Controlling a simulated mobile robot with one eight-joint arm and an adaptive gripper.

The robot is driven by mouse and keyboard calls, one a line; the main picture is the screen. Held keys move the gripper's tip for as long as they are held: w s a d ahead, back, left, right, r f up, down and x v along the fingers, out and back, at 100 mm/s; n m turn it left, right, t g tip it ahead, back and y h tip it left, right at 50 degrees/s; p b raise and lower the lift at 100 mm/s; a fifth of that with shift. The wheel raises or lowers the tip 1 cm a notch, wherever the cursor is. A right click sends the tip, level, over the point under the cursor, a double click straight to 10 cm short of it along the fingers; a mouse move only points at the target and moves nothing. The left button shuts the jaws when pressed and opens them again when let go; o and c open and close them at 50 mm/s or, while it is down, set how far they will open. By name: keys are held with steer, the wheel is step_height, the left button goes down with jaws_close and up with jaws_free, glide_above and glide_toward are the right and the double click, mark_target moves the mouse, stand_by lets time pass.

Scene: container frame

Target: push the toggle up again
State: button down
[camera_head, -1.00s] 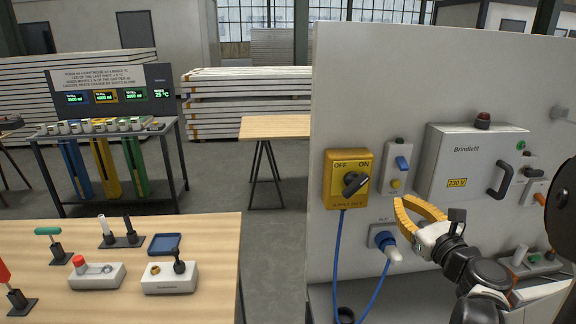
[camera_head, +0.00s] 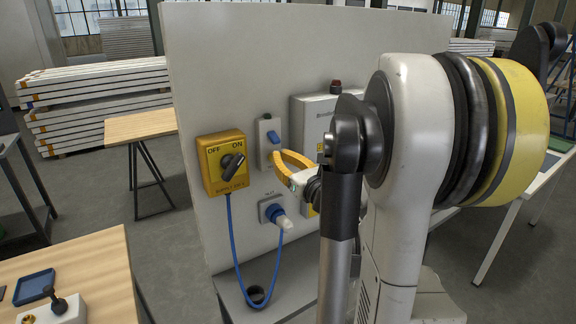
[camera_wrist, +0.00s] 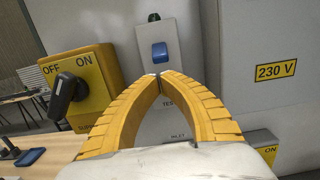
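The blue toggle (camera_head: 275,138) sits on a narrow grey box on the upright panel. In the wrist view, the toggle (camera_wrist: 160,52) is just above my fingertips; its exact tilt is hard to tell. My gripper (camera_head: 281,154) has yellow fingers whose tips meet, with nothing between them. In the wrist view, my gripper (camera_wrist: 160,78) points at the box (camera_wrist: 142,40) just below the toggle. Whether the tips touch the box cannot be told. The fingers hide the lower part of the box, where a label is partly readable as "TEST".
A yellow rotary switch (camera_head: 223,162) is left of the box. A blue plug (camera_head: 276,213) with a hanging cable is below it. A grey cabinet (camera_wrist: 262,50) marked 230 V stands close on the right. A wooden table (camera_head: 75,277) is at lower left.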

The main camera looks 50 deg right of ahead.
mark_target(276, 142)
steer(key=shift+x, duration=1.85)
steer(key=shift+s+r+g+p, duration=0.15)
steer(key=shift+g+p, duration=0.35)
steer(key=shift+p, duration=0.2)
steer(key=shift+s+r+g+p, duration=0.15)
steer(key=shift+r+g+p, duration=0.05)
steer(key=shift+g+p, duration=0.4)
steer(key=shift+p, duration=0.35)
steer(key=r+g+p, duration=0.1)
steer(key=g+p, duration=0.1)
steer(key=p, duration=0.1)
steer(key=s+r+g+y+p, duration=0.1)
steer(key=g+p, duration=0.1)
steer(key=p, duration=0.1)
steer(key=shift+a, duration=0.15)
steer(key=shift+s+p, duration=0.15)
steer(key=shift+p, duration=0.25)
steer(key=shift+r, duration=0.3)
